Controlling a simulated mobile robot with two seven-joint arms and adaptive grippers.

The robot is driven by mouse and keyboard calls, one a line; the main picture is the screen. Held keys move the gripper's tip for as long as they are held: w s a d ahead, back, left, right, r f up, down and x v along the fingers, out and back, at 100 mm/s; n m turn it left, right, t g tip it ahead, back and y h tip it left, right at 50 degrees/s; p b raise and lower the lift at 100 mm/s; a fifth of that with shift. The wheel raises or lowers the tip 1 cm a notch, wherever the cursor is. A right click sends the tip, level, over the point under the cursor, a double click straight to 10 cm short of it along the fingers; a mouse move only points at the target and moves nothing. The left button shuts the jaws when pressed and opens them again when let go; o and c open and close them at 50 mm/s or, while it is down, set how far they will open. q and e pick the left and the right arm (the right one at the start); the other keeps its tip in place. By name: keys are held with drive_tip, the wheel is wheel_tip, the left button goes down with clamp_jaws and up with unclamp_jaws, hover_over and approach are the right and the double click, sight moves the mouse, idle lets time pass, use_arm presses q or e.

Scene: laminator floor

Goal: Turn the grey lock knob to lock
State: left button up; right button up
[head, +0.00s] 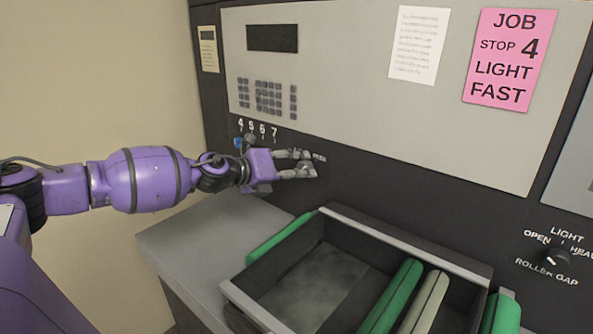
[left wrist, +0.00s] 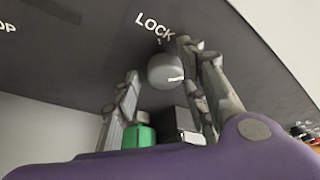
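The grey lock knob (left wrist: 165,71) is round with a white mark on its lower right side in the left wrist view. The white word LOCK (left wrist: 155,27) is printed on the dark panel just above it. My left gripper (left wrist: 158,62) is open, with one finger on each side of the knob. A gap shows between the knob and the left finger; whether the right finger touches it, I cannot tell. In the head view my left gripper (head: 316,164) is at the dark panel below the keypad, and I cannot make out the knob there. My right gripper is not in view.
A roller gap knob (head: 552,259) is at the far right. A pink sign (head: 508,58) reads "JOB STOP 4 LIGHT FAST". A keypad (head: 266,97) is above.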

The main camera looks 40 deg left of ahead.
use_arm(q)
drive_tip(key=c, duration=0.9)
drive_tip(key=shift+f, duration=0.1)
